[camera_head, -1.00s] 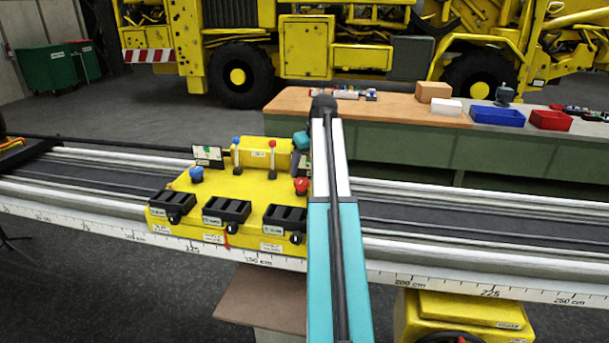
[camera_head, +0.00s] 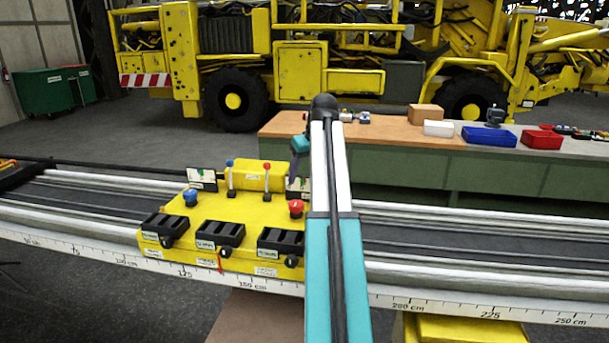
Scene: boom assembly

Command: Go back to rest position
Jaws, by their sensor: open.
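My arm rises through the middle of the view, with a teal lower part, white rods and a black joint at the top. A small teal part of my wrist shows just left of the arm, above the right end of the yellow control box (camera_head: 228,208). My gripper's fingers cannot be made out; they seem hidden behind the arm. The box stands on the boom rail (camera_head: 455,225) and carries red and blue knobs, two levers and several black switch housings along its front.
Behind the rail stands a workbench (camera_head: 400,160) with a cardboard box (camera_head: 425,114), a white box (camera_head: 438,128), a blue bin (camera_head: 488,137) and a red bin (camera_head: 541,140). A yellow machine (camera_head: 315,70) stands behind it. Green containers (camera_head: 44,92) are at the far left. The floor between is clear.

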